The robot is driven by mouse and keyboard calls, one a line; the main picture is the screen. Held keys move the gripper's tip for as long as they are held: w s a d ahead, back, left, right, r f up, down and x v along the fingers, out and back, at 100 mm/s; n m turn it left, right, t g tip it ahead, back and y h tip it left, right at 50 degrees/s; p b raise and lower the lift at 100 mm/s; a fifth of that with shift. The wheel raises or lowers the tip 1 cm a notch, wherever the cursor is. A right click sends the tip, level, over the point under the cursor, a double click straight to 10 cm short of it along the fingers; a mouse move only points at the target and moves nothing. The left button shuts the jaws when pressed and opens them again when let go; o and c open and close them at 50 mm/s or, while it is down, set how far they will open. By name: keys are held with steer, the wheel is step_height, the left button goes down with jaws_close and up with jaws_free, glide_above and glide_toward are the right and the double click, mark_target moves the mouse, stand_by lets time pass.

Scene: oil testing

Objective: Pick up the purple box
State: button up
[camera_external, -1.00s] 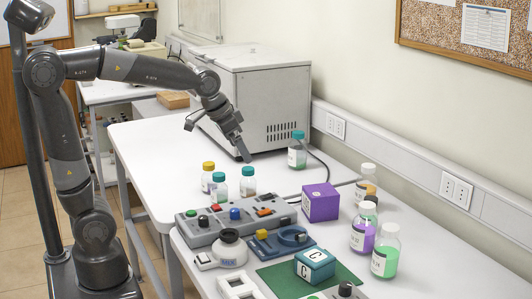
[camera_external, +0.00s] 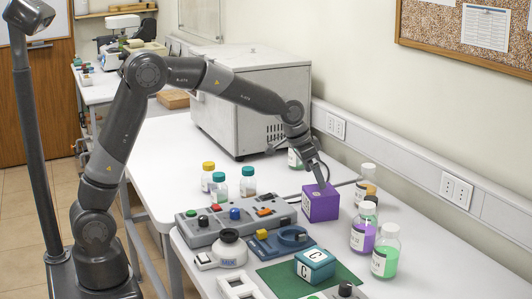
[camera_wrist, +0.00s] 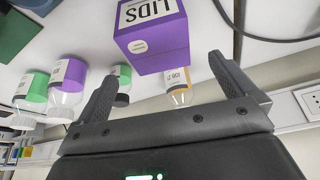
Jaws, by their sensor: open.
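The purple box (camera_external: 322,208) stands on the white table, right of the grey control panel, with a white label on its left face. In the wrist view the purple box (camera_wrist: 150,47) shows upside down with its "LIDS" label, ahead of the fingers. My gripper (camera_external: 321,182) points down at the box's top in the external view, overlapping its upper edge; I cannot tell if it touches. In the wrist view my gripper (camera_wrist: 164,68) is open, its two fingers spread apart with nothing held between them.
Bottles with purple (camera_external: 362,238) and green liquid (camera_external: 385,260) stand right of the box, and an amber bottle (camera_external: 368,190) behind them. The grey control panel (camera_external: 205,235) lies left. A teal box (camera_external: 315,265) sits in front. A grey oven (camera_external: 235,100) stands behind.

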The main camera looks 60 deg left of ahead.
mark_target(323, 196)
steer(key=x, duration=0.9)
steer(key=shift+s+d+f, duration=0.1)
steer(key=shift+f, duration=0.05)
steer(key=c, duration=1)
steer(key=shift+o, duration=0.2)
